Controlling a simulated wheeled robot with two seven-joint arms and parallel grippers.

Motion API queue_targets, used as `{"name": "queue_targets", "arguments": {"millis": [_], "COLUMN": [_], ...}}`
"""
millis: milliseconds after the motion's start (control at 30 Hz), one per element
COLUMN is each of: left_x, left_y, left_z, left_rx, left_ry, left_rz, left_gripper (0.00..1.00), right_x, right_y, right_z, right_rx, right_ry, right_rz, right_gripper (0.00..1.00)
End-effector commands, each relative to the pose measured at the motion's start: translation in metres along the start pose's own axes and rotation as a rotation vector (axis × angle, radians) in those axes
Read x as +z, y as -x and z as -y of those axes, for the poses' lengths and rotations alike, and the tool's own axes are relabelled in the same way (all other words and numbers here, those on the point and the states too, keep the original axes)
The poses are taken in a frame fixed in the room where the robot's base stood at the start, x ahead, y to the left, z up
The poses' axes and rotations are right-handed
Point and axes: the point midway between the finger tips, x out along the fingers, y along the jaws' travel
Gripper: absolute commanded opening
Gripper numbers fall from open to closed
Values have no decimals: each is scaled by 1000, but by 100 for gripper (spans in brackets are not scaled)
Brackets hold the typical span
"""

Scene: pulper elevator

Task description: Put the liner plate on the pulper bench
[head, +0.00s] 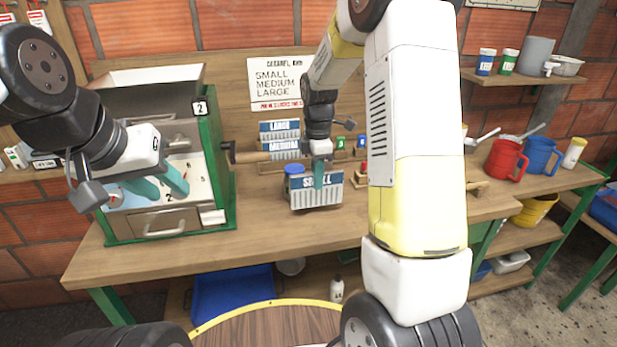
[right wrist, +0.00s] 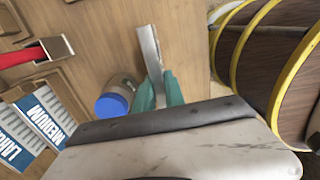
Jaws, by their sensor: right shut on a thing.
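A liner plate (head: 317,196) with a blue band reading SMALL and a ribbed grey lower part is upright over the middle of the wooden pulper bench (head: 262,222). My right gripper (head: 319,174) is shut on its top edge. In the right wrist view the plate (right wrist: 149,50) shows edge-on between the teal fingers (right wrist: 160,92). I cannot tell whether its lower edge touches the bench. My left gripper (head: 160,186) is open and empty, its teal fingers apart in front of the pulper's open front.
The green-framed pulper (head: 215,150) stands on the bench's left. A blue-lidded jar (head: 292,171) is close behind the held plate, with LARGE (head: 279,127) and MEDIUM (head: 284,146) plates farther back. Red (head: 503,160) and blue mugs stand at right. The bench front is clear.

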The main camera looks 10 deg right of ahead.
Motion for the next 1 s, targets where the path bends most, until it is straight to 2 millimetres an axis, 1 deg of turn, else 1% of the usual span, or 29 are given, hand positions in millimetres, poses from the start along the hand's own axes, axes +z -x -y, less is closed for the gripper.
{"name": "queue_targets", "arguments": {"millis": [67, 167, 400, 767, 800, 867, 900, 1000], "left_x": [0, 0, 0, 0, 0, 0, 0, 0], "left_y": [0, 0, 0, 0, 0, 0, 0, 0], "left_z": [0, 0, 0, 0, 0, 0, 0, 0], "left_rx": [0, 0, 0, 0, 0, 0, 0, 0], "left_ry": [0, 0, 0, 0, 0, 0, 0, 0], "left_rz": [0, 0, 0, 0, 0, 0, 0, 0], "left_gripper": [36, 36, 36, 36, 36, 36, 36, 36], "right_x": [5, 6, 6, 6, 6, 6, 6, 6], "right_y": [0, -4, -34, -38, -38, -38, -38, -38], "right_z": [-5, -6, -5, -6, -6, -5, -5, -5], "right_rx": [1, 0, -3, 0, 0, 0, 0, 0], "right_ry": [-1, 1, 0, 0, 0, 0, 0, 0], "right_rz": [0, 0, 0, 0, 0, 0, 0, 0], "right_gripper": [0, 0, 0, 0, 20, 32, 36, 36]}}
